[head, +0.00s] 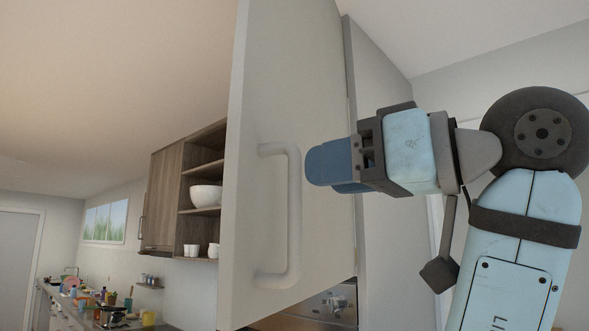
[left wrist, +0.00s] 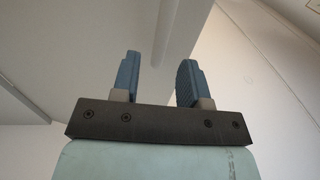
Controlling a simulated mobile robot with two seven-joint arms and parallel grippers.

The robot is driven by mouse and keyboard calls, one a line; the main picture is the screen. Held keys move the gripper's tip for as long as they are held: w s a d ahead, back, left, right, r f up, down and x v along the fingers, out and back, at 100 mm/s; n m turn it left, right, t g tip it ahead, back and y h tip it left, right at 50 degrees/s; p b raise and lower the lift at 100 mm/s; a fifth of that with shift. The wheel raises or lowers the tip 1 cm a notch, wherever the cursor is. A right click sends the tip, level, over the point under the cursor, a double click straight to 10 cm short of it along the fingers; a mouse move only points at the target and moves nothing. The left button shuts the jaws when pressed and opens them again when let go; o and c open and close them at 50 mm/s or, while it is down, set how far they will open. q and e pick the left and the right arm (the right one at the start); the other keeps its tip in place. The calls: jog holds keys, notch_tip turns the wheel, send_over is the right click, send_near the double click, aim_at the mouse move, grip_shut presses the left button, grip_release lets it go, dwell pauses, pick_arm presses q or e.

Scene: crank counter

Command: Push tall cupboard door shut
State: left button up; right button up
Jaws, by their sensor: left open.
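The tall cupboard door (head: 270,90) is a light grey panel standing open in the middle of the head view, its free edge at the left. A pale bar handle (head: 294,215) is upright on its face. My left gripper (head: 318,165), with blue fingers, is in front of the door face, right of the handle's upper part. I cannot tell whether the fingertips touch the door. In the left wrist view the two fingers (left wrist: 158,75) are apart with nothing between them. Pale flat surfaces fill the view behind them. My right gripper is not seen.
The cupboard's side panel (head: 385,130) stands behind the door at the right. A built-in metal appliance (head: 325,308) shows below. Wooden wall shelves hold a white bowl (head: 206,196) and cups at the left. A cluttered counter (head: 85,308) runs far left.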

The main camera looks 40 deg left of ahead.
pick_arm(q)
jog(key=shift+s+a+p, duration=0.15)
jog(key=shift+a+p, duration=0.25)
jog(key=shift+a, duration=2.3)
grip_shut()
